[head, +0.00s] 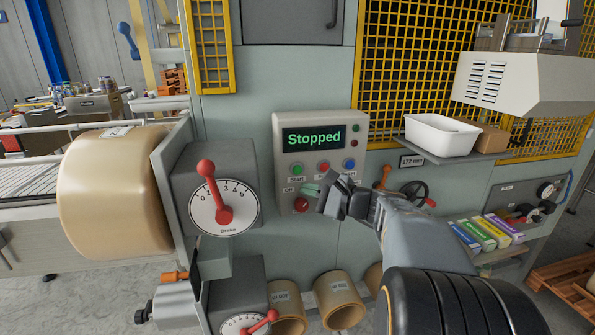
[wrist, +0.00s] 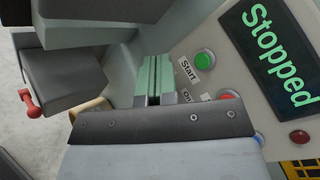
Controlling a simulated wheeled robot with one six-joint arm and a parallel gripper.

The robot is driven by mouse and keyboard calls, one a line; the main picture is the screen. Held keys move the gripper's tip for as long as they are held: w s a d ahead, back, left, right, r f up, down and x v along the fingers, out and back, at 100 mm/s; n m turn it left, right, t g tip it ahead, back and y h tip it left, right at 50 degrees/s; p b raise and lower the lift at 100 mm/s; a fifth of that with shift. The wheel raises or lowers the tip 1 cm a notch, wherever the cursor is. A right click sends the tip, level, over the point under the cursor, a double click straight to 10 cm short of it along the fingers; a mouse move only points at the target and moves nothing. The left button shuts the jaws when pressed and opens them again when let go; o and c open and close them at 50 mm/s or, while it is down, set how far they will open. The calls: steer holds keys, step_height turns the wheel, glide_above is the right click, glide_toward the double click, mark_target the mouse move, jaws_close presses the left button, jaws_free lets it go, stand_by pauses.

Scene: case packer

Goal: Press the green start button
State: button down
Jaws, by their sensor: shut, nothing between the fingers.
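The green start button (head: 297,169) is on the grey control panel (head: 350,130), below a display (head: 313,138) that reads "Stopped". In the wrist view the green button (wrist: 204,58) sits beside the "Start" label, to the right of the fingers. My gripper (head: 309,190) is shut with its green-tipped fingers together and empty. In the head view it is just below and to the right of the green button. In the wrist view my gripper (wrist: 153,80) is apart from the button.
Beside the green button are a red button (head: 323,167) and a blue button (head: 349,164). A red knob (head: 301,204) is below my fingers. A dial with a red lever (head: 222,205) stands left of the panel. A white tub (head: 440,135) is on a shelf at right.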

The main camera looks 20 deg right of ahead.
mark_target(297, 170)
steer(key=shift+w+d+p, duration=0.25)
steer(key=shift+w+p, duration=0.05)
steer(key=shift+w, duration=1)
steer(key=shift+w+d+p, duration=0.25)
steer(key=shift+w+p, duration=0.05)
steer(key=shift+w, duration=1.05)
steer(key=shift+w+d+p, duration=0.25)
steer(key=shift+w+p, duration=0.05)
steer(key=shift+w, duration=1)
steer(key=shift+w, duration=0.2)
steer(key=shift+w+d, duration=0.1)
steer(key=shift+w, duration=0.15)
steer(key=shift+w+d, duration=0.1)
steer(key=shift+w, duration=0.35)
steer(key=shift+s, duration=0.15)
steer(key=shift+s+a+b, duration=0.2)
steer(key=shift+s+b, duration=0.45)
steer(key=shift+s, duration=0.05)
